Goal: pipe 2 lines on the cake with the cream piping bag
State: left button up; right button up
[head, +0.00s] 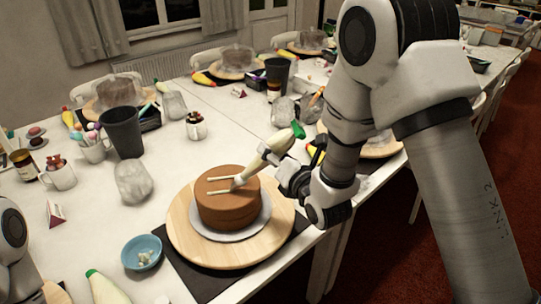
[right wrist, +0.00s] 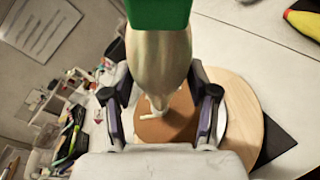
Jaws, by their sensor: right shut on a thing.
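The brown cake (head: 228,212) sits on a white plate (head: 238,236) on a round wooden turntable (head: 183,240). Two short cream lines (head: 218,179) lie on its top, roughly side by side. My right gripper (head: 277,165) is shut on the cream piping bag (head: 262,158), which has a green end. The bag is tilted, with its nozzle down at the cake top by the end of the nearer line; I cannot tell if it touches. The right wrist view shows the bag (right wrist: 158,65) between the fingers, above the cake (right wrist: 172,122). My left gripper is out of view.
A blue bowl (head: 142,252) stands left of the turntable. Another cream bag (head: 107,288) lies at the bottom left. A dark cup (head: 122,132), a clear glass (head: 133,181) and mugs stand farther back. More cake stations line the table. A dark mat (head: 190,280) is under the turntable.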

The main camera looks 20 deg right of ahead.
aim_at(295, 139)
jog(key=shift+s+d, duration=0.2)
jog(key=shift+d, duration=0.85)
jog(key=shift+s+d, duration=0.15)
jog(key=shift+d, duration=0.85)
jog(key=o, duration=0.5)
jog(key=shift+c, duration=0.4)
notch_tip(295, 139, up, 4)
jog(key=p, duration=0.3)
jog(key=shift+r, duration=0.1)
